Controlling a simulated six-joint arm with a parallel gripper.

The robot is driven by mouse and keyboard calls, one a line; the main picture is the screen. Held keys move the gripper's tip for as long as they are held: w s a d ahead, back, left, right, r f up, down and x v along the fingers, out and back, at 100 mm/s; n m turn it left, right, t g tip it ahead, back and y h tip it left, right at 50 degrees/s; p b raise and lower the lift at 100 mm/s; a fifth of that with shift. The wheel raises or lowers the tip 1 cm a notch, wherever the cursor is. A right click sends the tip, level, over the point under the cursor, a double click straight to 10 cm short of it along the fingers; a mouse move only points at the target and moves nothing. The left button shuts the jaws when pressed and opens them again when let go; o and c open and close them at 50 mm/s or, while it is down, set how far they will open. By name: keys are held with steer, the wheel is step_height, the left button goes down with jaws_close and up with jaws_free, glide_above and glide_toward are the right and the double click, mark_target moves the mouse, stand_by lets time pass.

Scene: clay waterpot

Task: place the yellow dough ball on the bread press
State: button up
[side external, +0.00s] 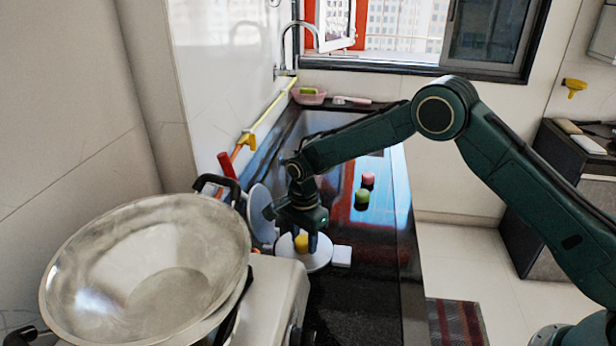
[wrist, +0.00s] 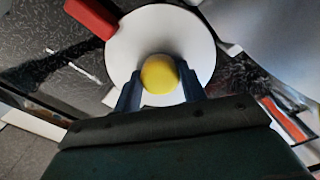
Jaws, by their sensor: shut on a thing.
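The yellow dough ball (side external: 301,243) is between the fingers of my gripper (side external: 306,242), which is shut on it. In the wrist view the yellow dough ball (wrist: 159,74) sits between the two dark fingertips of my gripper (wrist: 160,88). The bread press shows as a round white plate (side external: 318,260) with a round lid (side external: 261,214) standing open at its left. In the wrist view the white plate (wrist: 190,32) lies behind the ball. The ball is over the plate; I cannot tell whether it touches it.
A large metal bowl (side external: 150,270) stands at the front left, close to the press. A green piece (side external: 362,198) and a pink piece (side external: 368,179) stand on the dark counter farther back. A pink basket (side external: 308,96) is at the far end. The counter right of the press is clear.

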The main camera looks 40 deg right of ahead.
mark_target(304, 246)
steer(key=o, duration=1)
steer(key=shift+c, duration=0.2)
steer(key=shift+r, duration=0.1)
step_height(304, 246, up, 12)
stand_by(0.3)
